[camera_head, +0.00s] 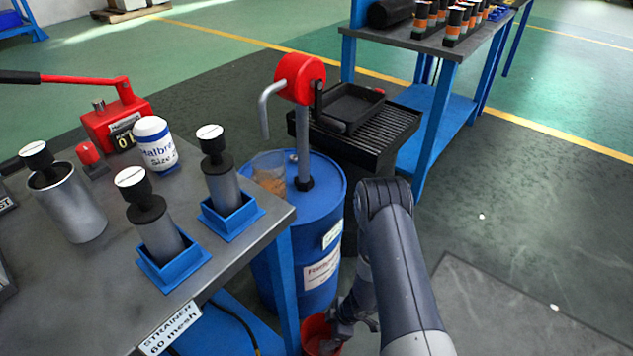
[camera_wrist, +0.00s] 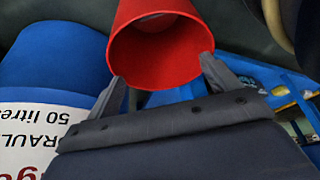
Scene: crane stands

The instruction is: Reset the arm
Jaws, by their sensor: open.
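My gripper (camera_head: 340,328) hangs low beside the blue drum (camera_head: 318,258), at the lower middle of the head view. In the wrist view my gripper (camera_wrist: 165,78) is open, its two fingers apart. A red open-topped container (camera_wrist: 158,50) lies just beyond and between the fingertips; I cannot tell whether they touch it. Part of the red container (camera_head: 316,332) also shows in the head view, partly hidden by my gripper. My arm reaches down from the right of the drum.
A grey bench (camera_head: 90,300) at left holds steel cylinders with black knobs, some in blue holders. The drum carries a red-headed pump (camera_head: 300,80) and a clear beaker (camera_head: 269,172). Behind stand a black tray (camera_head: 352,108) and another bench (camera_head: 440,48). Floor at right is mostly clear.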

